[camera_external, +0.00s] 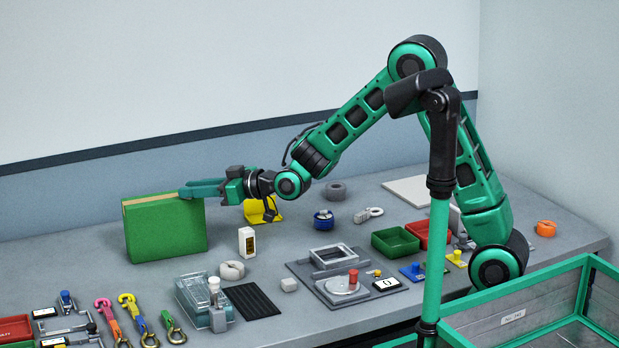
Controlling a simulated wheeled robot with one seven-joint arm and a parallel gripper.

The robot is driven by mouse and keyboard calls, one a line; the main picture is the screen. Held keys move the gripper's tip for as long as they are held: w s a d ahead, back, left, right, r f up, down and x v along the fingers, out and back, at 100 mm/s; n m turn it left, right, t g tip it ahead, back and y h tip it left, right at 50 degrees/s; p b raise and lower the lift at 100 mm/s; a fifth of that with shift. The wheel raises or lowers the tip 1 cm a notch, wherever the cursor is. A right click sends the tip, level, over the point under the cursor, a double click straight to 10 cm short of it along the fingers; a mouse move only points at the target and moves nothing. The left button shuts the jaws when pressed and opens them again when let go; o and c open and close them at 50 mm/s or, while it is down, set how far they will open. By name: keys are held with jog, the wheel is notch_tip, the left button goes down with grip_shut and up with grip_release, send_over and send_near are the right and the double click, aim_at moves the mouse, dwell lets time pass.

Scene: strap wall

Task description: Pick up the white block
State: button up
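Two small pale blocks could be the white block. One is an upright white block (246,241) with a dark and yellow mark, standing to the right of the large green case. The other is a small plain off-white block (289,284) lying nearer the front edge, left of the grey fixture. My gripper (188,190) points left at the top right corner of the green case, above and left of both blocks and apart from them. Its fingers overlap the case in this view; I cannot tell whether they touch it or how far apart they are.
The green case (165,230) stands upright at the back left. A white ring (231,270), a black ribbed mat (252,301) and a clear box (193,298) lie near the blocks. A grey fixture (300,268) is to the right. Colored straps (133,312) lie front left.

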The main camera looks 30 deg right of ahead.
grip_shut()
jog(key=s+a+r, duration=0.6)
jog(key=s+r, duration=0.4)
jog(key=r, duration=0.1)
send_over(168, 198)
notch_tip(168, 198, down, 7)
jog(key=shift+r, duration=0.1)
jog(key=shift+f, duration=2)
